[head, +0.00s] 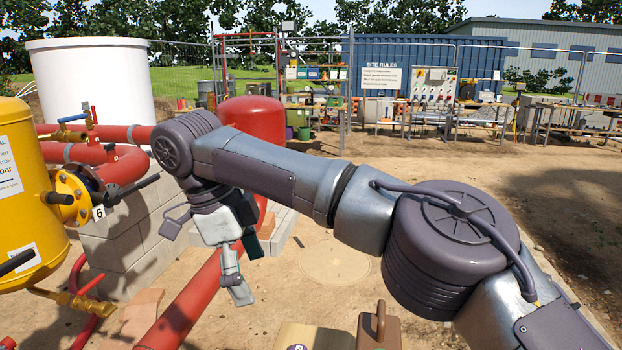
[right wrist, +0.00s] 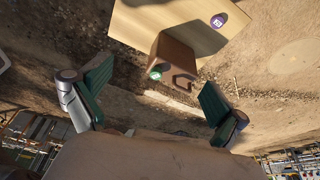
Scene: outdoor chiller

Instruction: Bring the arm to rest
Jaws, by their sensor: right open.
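My right arm comes in from the lower right of the head view and reaches across to the left. Its gripper (head: 245,268) hangs below the wrist, in front of the red pipe. In the right wrist view my right gripper (right wrist: 150,105) has its two dark green finger pads wide apart, with nothing between them. My left arm and left gripper do not show.
A yellow tank (head: 20,200) with a valve and a "6" tag stands at left, near red pipes (head: 192,300) and a grey block wall (head: 115,255).

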